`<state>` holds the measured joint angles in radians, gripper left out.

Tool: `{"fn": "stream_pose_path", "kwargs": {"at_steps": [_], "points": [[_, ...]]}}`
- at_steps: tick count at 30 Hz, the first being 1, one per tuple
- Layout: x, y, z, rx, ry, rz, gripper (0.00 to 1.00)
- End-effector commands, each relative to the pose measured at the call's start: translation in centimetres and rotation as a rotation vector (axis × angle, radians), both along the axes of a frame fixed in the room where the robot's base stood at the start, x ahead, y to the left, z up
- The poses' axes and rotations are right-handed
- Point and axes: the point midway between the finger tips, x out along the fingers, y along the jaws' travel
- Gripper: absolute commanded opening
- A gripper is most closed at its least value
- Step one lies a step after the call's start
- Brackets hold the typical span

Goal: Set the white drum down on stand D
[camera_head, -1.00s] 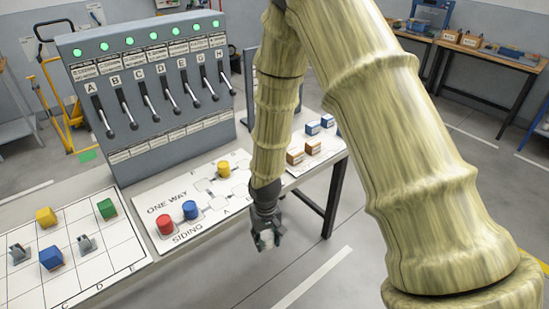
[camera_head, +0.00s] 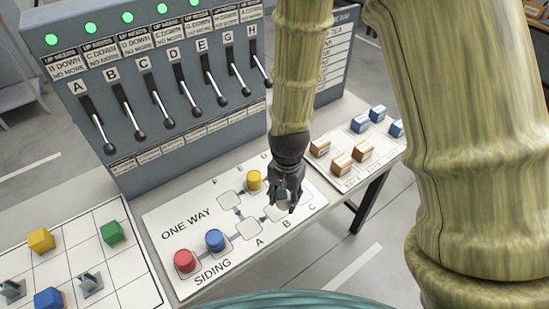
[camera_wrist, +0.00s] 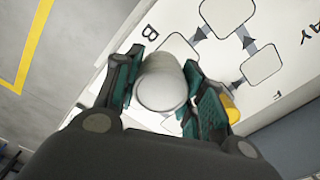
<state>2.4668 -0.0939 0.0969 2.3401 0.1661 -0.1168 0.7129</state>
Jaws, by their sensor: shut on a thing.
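The white drum (camera_wrist: 160,88) is held between the two fingers of my gripper (camera_wrist: 165,92) in the wrist view. In the head view my gripper (camera_head: 287,198) is over the right part of the ONE WAY board (camera_head: 165,222), and the drum is mostly hidden there. The drum looks raised above the board, though its height is hard to tell. The letter D shows at the board's far edge beside my arm; stand D itself is hidden behind the arm. A yellow drum (camera_head: 255,180) stands on the pad nearest the letter E.
A red drum (camera_head: 184,261) and a blue drum (camera_head: 215,240) stand on the siding. Pads near A (camera_head: 248,228) and F (camera_head: 230,200) are empty. A lever panel (camera_head: 160,90) rises behind the board. Small blocks (camera_head: 364,151) lie on a card to the right.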

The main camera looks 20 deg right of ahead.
Motion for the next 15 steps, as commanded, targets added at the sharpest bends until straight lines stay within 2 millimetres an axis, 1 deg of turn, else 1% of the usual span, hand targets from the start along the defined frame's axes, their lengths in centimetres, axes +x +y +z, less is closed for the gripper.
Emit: {"fn": "stream_pose_path", "kwargs": {"at_steps": [2, 5, 15], "points": [[0.5, -0.1, 0.1, 0.0, -0.001, -0.01, 0.15], [1.9, -0.6, 0.1, 0.001, -0.001, -0.014, 0.15], [8.6, -2.2, -0.5, 0.0, -0.001, -0.017, 0.15]]}}
